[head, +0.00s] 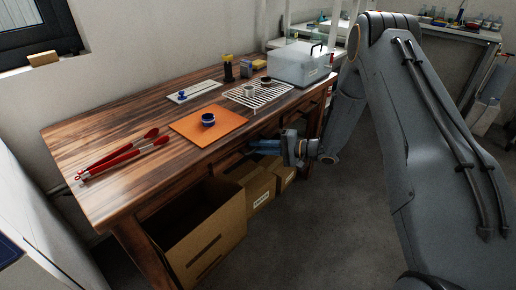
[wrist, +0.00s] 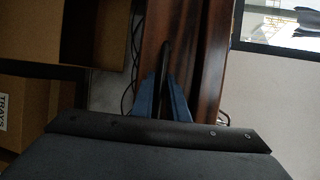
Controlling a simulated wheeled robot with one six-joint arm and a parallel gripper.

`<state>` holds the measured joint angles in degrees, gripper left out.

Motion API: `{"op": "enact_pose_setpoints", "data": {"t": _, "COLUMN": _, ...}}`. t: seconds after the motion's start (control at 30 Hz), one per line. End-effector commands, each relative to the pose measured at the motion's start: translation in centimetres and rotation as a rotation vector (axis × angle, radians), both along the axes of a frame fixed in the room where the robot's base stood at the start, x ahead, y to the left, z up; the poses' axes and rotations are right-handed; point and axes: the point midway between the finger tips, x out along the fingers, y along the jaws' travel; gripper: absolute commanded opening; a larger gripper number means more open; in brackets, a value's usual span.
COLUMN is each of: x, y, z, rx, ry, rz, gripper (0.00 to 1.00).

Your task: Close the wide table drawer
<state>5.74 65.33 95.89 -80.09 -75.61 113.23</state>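The wide table drawer (head: 223,163) is in the front of the brown wooden table (head: 130,148), below the tabletop edge. How far it stands out is hard to tell in the head view. My gripper (head: 256,147), with blue fingers, is low at the table's front, beside the drawer front and pointing left. In the wrist view the fingers (wrist: 165,92) lie against brown wood, with a dark, bar-like strip between them that may be a handle. Whether they touch or grip it cannot be seen.
Open cardboard box (head: 205,235) and smaller boxes (head: 259,188) stand under the table. On top are red tongs (head: 125,155), an orange mat (head: 190,125), a dark blue bowl (head: 208,119), a wire rack (head: 262,96) and a grey case (head: 300,65). Floor in front is clear.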

Motion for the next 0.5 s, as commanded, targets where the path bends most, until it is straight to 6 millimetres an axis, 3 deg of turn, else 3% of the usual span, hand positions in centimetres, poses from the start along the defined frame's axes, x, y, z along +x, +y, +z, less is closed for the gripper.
{"op": "enact_pose_setpoints", "data": {"t": 0.23, "x": -0.1, "y": -0.4, "z": 0.3, "rx": 0.002, "ry": -0.004, "rz": 0.002, "gripper": 0.17}}
{"op": "enact_pose_setpoints", "data": {"t": 0.5, "x": -1.4, "y": -4.6, "z": 1.0, "rx": 0.001, "ry": -0.002, "rz": -0.005, "gripper": 0.17}}
